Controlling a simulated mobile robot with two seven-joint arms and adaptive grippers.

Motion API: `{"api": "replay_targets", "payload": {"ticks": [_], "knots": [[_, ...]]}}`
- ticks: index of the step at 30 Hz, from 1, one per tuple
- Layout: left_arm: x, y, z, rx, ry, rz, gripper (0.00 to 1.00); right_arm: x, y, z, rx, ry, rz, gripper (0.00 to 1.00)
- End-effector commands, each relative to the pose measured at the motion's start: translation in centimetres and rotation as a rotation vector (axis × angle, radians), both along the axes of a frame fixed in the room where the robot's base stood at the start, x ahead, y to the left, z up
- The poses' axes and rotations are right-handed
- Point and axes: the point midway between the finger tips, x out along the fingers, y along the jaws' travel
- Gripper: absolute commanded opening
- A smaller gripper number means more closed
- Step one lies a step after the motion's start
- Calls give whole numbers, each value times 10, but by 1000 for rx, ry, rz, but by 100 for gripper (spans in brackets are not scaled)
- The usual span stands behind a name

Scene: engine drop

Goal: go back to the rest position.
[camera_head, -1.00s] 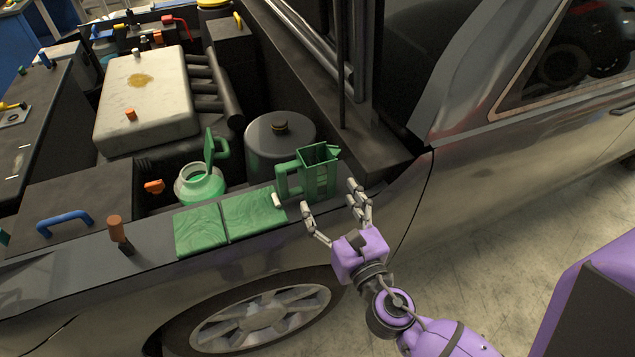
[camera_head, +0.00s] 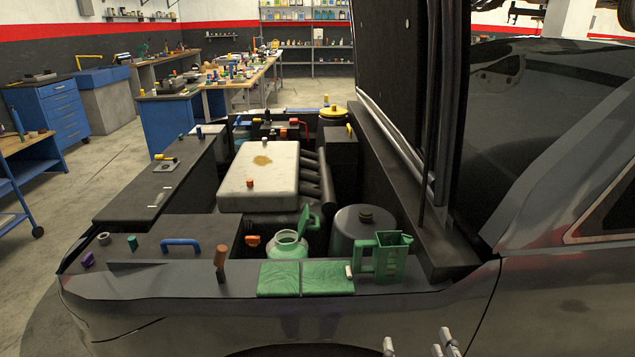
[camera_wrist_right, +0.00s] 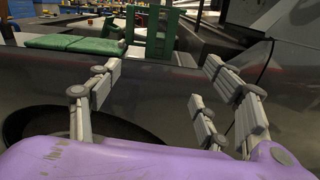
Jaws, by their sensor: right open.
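My right gripper (camera_head: 420,347) shows only its fingertips at the bottom edge of the head view, beside the car's fender. The right wrist view shows the right gripper (camera_wrist_right: 165,110) with its fingers spread and nothing between them. A green jug (camera_head: 390,260) with a handle stands on the fender ledge, above and apart from the fingertips; it also shows in the right wrist view (camera_wrist_right: 158,35). My left gripper is not in view.
The open engine bay holds a white engine cover (camera_head: 258,178), a green-filled reservoir (camera_head: 288,247) with its lid up, and a dark cylinder (camera_head: 362,228). Green cloths (camera_head: 305,279) lie on the fender (camera_head: 200,305). Blue cabinets (camera_head: 62,105) and workbenches stand behind.

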Motion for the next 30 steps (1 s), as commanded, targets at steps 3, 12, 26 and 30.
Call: {"api": "replay_targets", "payload": {"ticks": [3,12,26,30], "knots": [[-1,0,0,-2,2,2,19,0,0,-14,348,61,-5,71],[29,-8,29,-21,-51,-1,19,-61,-11,-102,1636,336,-324,71],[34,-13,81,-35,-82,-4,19,-267,-12,-175,2835,145,-1197,71],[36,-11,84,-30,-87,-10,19,-279,-13,-177,2826,135,-1224,71]]}}
